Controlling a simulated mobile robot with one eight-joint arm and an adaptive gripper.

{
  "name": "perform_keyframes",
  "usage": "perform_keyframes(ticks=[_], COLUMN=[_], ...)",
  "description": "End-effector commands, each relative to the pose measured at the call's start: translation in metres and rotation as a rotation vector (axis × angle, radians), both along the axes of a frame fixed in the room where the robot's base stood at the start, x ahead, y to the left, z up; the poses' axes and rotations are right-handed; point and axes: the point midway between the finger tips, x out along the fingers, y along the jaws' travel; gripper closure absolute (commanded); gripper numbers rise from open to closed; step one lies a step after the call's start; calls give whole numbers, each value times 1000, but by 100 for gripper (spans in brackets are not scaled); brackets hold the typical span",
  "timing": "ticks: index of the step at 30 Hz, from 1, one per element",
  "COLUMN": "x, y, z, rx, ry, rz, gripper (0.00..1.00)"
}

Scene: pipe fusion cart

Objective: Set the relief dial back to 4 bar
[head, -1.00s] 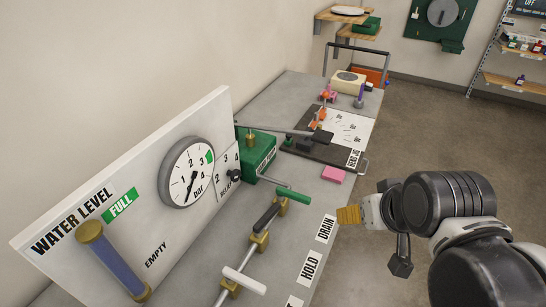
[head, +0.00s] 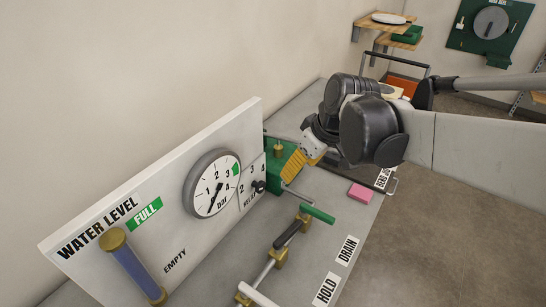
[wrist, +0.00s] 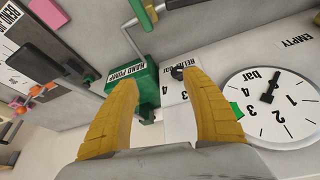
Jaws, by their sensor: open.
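The relief dial is a small black knob (head: 259,186) on the white panel, right of the round gauge, with numbers 2, 3 and 4 around it. Its setting is too small to read. In the wrist view the knob (wrist: 178,73) shows just beyond the fingertips, nearer the right finger. My gripper (head: 289,167) is open and empty, with yellow fingers, above the green hand pump and to the right of the dial. In the wrist view the open fingers (wrist: 158,82) point toward the pump and dial, apart from the knob. The right finger hides part of the relief scale.
The pressure gauge (head: 211,184) is left of the dial, its needle pointing down. The green hand pump (wrist: 146,82) stands close beside the dial. Valve handles (head: 288,232) and a pink block (head: 360,193) are on the bench. Floor at right is clear.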

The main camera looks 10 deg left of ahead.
Motion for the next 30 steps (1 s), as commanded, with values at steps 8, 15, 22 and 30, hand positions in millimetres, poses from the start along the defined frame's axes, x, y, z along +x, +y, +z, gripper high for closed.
perform_keyframes(ticks=[8,15,22,30], x=[19,23,30,35], y=[68,80,97,109], z=[-27,-51,-95,-126], rx=[-4,-5,-4,-5], ry=[26,28,27,28], rz=[220,238,238,236], gripper=[44,44,44,44])
